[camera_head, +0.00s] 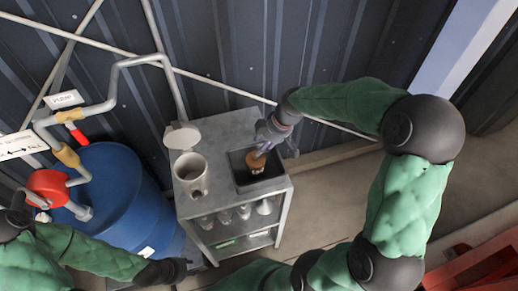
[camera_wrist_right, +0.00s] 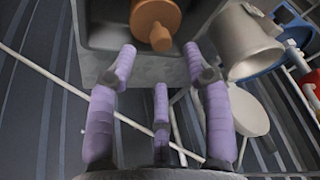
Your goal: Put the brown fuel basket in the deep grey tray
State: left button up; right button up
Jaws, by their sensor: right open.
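The brown fuel basket (camera_head: 256,165) stands inside the deep grey tray (camera_head: 241,181) on top of the metal cart. In the right wrist view the basket (camera_wrist_right: 154,14) shows a round body with a short knob (camera_wrist_right: 160,39) pointing toward the gripper, and the tray's dark interior surrounds it. My right gripper (camera_head: 273,146) is above the tray's back edge. Its purple fingers are spread open in the right wrist view (camera_wrist_right: 159,60), apart from the basket and empty. The basket's underside is hidden.
A beige canister (camera_head: 191,176) stands left of the tray, with a round lid (camera_head: 182,136) behind it. Glassware (camera_head: 225,215) fills the cart's shelf. A blue barrel (camera_head: 120,195) with pipes stands left of the cart. A corrugated wall (camera_head: 235,45) is close behind.

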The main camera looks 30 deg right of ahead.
jog(key=v, duration=0.6)
jog(key=shift+r, duration=0.25)
jog(key=shift+s, duration=0.1)
dwell(1.0)
